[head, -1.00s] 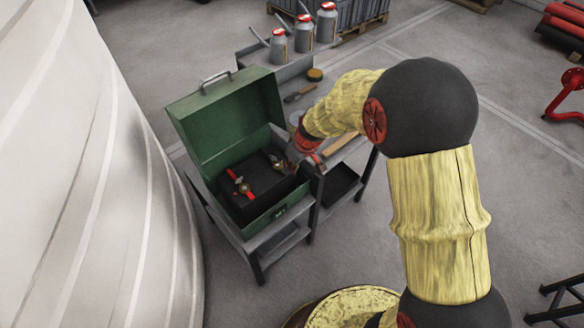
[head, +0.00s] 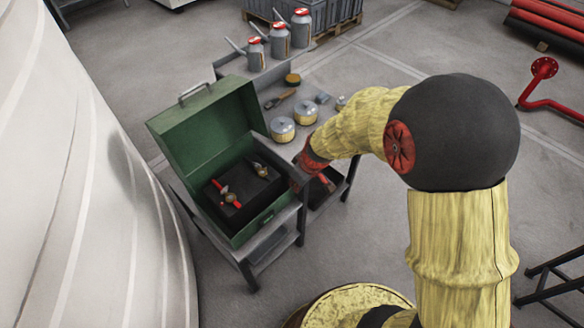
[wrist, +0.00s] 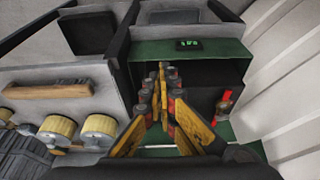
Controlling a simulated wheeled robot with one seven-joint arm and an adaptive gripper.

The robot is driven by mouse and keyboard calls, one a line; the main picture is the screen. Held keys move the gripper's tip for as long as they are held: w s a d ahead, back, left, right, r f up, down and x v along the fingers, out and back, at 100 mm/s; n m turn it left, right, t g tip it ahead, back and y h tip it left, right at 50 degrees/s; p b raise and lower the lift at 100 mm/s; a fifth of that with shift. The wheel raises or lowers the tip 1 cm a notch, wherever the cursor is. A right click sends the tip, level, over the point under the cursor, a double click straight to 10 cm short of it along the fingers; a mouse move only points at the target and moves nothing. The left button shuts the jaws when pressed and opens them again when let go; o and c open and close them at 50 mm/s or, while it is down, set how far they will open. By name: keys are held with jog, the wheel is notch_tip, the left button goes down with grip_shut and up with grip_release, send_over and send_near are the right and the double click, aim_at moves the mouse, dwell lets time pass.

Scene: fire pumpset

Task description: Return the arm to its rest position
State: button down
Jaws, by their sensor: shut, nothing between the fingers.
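My arm, with yellow sleeves and dark joints, bends across the right half of the head view. My gripper (wrist: 162,78) shows in the wrist view with its yellow-and-dark fingers together, empty. In the head view the gripper (head: 299,178) is small and dark at the right side of the open green toolbox (head: 205,130). The toolbox holds a black insert (head: 240,205) with a red-handled tool (head: 221,193) and another small tool (head: 260,168). In the wrist view the fingers point over the green box edge (wrist: 195,50). Whether they touch it I cannot tell.
The toolbox stands on a grey bench (head: 262,250). Two round tins (head: 283,129), a brush (head: 279,101) and several grey cans (head: 279,40) stand behind. A big pale curved tank (head: 80,200) closes off the left. A red pipe (head: 550,100) stands at right over open floor.

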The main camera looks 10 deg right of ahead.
jog(key=s+r+m+g, duration=0.2)
jog(key=s+r+m, duration=0.25)
jog(key=s, duration=0.55)
jog(key=s+d+r+t, duration=0.1)
jog(key=s+d+r, duration=0.1)
jog(key=r, duration=0.5)
jog(key=s+d+r+m+t+h, duration=0.1)
jog(key=s+d+r+t, duration=0.1)
jog(key=s+r, duration=0.3)
jog(key=s+d+r+m+t+h, duration=0.1)
jog(key=s+r, duration=0.3)
jog(key=r, duration=0.7)
jog(key=shift+s+d+r+t, duration=0.2)
jog(key=shift+d+r+t, duration=0.1)
jog(key=shift+d, duration=0.3)
jog(key=c, duration=2.6)
grip_release()
